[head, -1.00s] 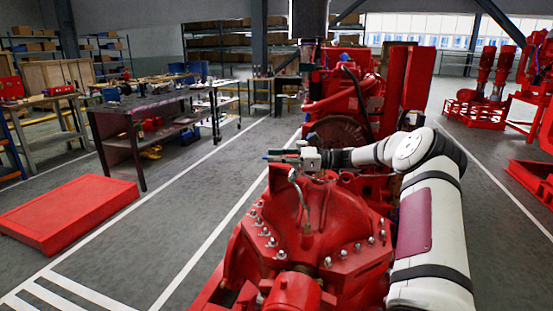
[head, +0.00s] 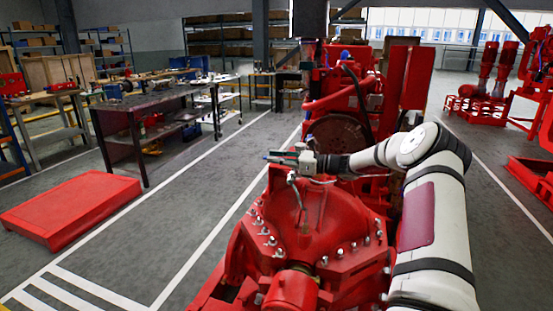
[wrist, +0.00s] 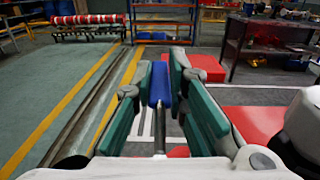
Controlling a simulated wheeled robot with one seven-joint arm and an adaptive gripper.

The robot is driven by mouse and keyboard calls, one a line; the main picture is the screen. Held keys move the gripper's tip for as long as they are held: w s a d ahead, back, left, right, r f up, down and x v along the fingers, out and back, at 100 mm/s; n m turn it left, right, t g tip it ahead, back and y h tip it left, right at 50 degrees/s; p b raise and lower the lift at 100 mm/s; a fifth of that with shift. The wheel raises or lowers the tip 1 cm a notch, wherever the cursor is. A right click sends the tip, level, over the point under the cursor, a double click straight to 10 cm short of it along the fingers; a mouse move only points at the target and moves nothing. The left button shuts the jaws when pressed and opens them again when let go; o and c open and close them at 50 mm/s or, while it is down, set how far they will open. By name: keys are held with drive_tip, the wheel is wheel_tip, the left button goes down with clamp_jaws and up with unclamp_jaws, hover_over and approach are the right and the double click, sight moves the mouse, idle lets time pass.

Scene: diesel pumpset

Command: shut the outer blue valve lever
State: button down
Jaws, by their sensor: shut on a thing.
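The blue valve lever (wrist: 160,84) shows in the wrist view as a blue grip on a thin metal stem, between the two green-padded fingers of my gripper (wrist: 166,92). The fingers are closed around it. In the head view my gripper (head: 287,157) is above the top of the red pump casing (head: 310,222), pointing left. A small blue tip (head: 266,157) shows at its end. The valve body and the lever's pivot are mostly hidden behind my gripper and wrist. I cannot tell the lever's exact angle.
The red engine (head: 345,100) stands behind the pump. A low red platform (head: 70,208) lies on the floor to the left, with a dark workbench (head: 140,115) beyond it. Red pump units (head: 485,95) stand at the right. Floor left of the pump is clear.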

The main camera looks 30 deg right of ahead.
drive_tip(key=c, duration=1.6)
unclamp_jaws()
drive_tip(key=shift+d, duration=0.1)
drive_tip(key=v, duration=1.2)
